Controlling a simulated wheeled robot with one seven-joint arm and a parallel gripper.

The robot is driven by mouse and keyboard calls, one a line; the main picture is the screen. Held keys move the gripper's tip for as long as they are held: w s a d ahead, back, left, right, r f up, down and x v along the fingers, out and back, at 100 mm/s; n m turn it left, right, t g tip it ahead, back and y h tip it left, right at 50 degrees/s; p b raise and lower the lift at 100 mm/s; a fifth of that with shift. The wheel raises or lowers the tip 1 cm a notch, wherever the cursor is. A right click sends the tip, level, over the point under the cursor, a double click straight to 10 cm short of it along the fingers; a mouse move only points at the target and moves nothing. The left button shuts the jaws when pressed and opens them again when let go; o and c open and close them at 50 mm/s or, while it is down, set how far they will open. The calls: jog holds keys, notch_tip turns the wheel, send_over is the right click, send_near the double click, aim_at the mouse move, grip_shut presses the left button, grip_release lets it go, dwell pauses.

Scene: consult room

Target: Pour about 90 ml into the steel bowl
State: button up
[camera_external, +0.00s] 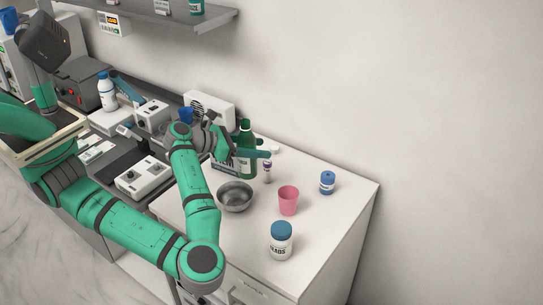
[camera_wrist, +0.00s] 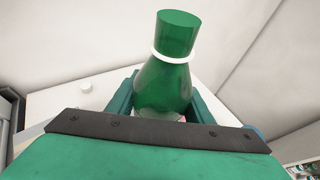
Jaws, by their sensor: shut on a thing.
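The steel bowl (camera_external: 235,196) stands on the white counter, in front of my gripper in the external view. A green bottle (camera_external: 246,137) stands upright just behind the bowl, with its neck above my gripper (camera_external: 250,153). In the wrist view my gripper (camera_wrist: 165,108) is shut around the body of the green bottle (camera_wrist: 170,75), which has a white ring at its neck. I cannot tell whether the bottle's base touches the counter. The bowl is not visible in the wrist view, and its inside looks empty in the external view.
A pink cup (camera_external: 288,200), a blue-lidded jar (camera_external: 281,241) and a small blue-capped bottle (camera_external: 327,182) stand right of the bowl. A small vial (camera_external: 267,173) stands close to the green bottle. A white round cap (camera_external: 274,150) lies behind. Lab devices (camera_external: 143,177) crowd the left.

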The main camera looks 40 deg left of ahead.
jog(key=w+a+m+g+h, duration=0.1)
jog(key=w+a, duration=0.2)
jog(key=a, duration=1.2)
jog(key=w+a+m+g+h, duration=0.1)
jog(key=w+a, duration=0.3)
jog(key=a, duration=1.2)
jog(key=s+d+f+m+g+h, duration=0.1)
jog(key=s+d+f+m+g, duration=0.1)
jog(key=s+d+f, duration=0.4)
jog(key=s+d+f+m+g+h, duration=0.2)
jog(key=s+d+f, duration=0.4)
jog(key=d, duration=0.5)
jog(key=shift+s+d+m, duration=0.2)
jog(key=shift+s+m, duration=0.3)
jog(key=shift+s, duration=0.05)
jog(key=shift+g+y, duration=0.3)
jog(key=shift+y, duration=0.1)
